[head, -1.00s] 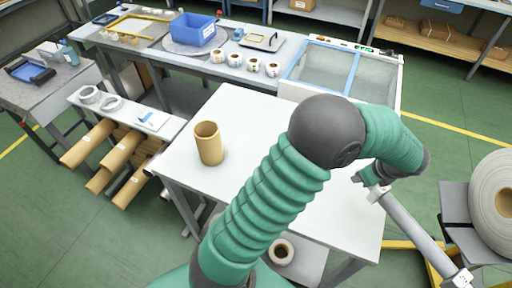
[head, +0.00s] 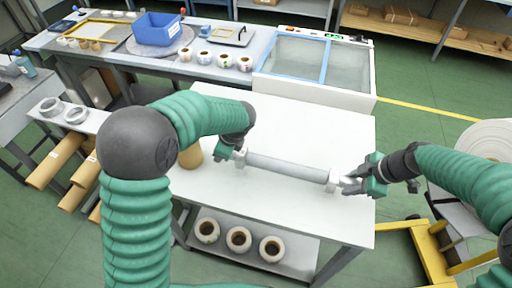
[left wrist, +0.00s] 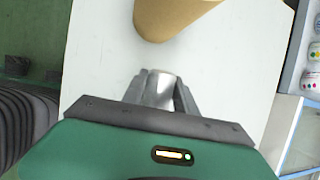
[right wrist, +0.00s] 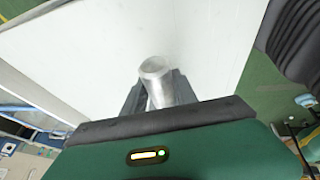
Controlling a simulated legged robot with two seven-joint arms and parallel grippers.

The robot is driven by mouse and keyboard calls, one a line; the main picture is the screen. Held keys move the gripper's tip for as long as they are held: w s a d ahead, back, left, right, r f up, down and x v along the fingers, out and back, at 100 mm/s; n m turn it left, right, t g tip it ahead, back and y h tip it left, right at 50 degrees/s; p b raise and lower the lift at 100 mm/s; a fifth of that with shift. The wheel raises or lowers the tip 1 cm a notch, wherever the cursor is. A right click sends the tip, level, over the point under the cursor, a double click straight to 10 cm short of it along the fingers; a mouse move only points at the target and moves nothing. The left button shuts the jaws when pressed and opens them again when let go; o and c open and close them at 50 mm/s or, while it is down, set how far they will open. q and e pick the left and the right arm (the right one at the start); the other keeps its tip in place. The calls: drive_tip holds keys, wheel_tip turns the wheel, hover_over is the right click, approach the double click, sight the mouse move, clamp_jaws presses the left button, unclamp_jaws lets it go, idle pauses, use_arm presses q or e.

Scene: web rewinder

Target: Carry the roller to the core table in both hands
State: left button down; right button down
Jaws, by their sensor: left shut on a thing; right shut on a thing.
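The roller (head: 287,166) is a grey cylinder with lighter ends, held across the white core table (head: 300,215). In the head view it slopes slightly down to the right. My left gripper (head: 236,155) is shut on its left end. My right gripper (head: 350,183) is shut on its right end. The roller's end shows between the jaws in the left wrist view (left wrist: 160,86) and in the right wrist view (right wrist: 155,72). Whether the roller touches the tabletop or is just above it, I cannot tell.
A brown cardboard core (head: 190,156) stands on the table close to my left gripper, partly hidden by my arm. Several white rolls (head: 238,239) lie on the shelf below. A yellow frame (head: 428,245) stands at the right. The table's front is clear.

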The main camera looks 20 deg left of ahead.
use_arm(q)
drive_tip(key=shift+s+a+r, duration=0.3)
drive_tip(key=shift+s+a, duration=0.05)
drive_tip(key=shift+a, duration=0.25)
use_arm(e)
drive_tip(key=shift+w+a+r, duration=0.1)
drive_tip(key=shift+a+r, duration=0.05)
drive_tip(key=shift+r, duration=0.05)
use_arm(q)
drive_tip(key=shift+d, duration=0.15)
use_arm(e)
drive_tip(key=shift+f, duration=0.1)
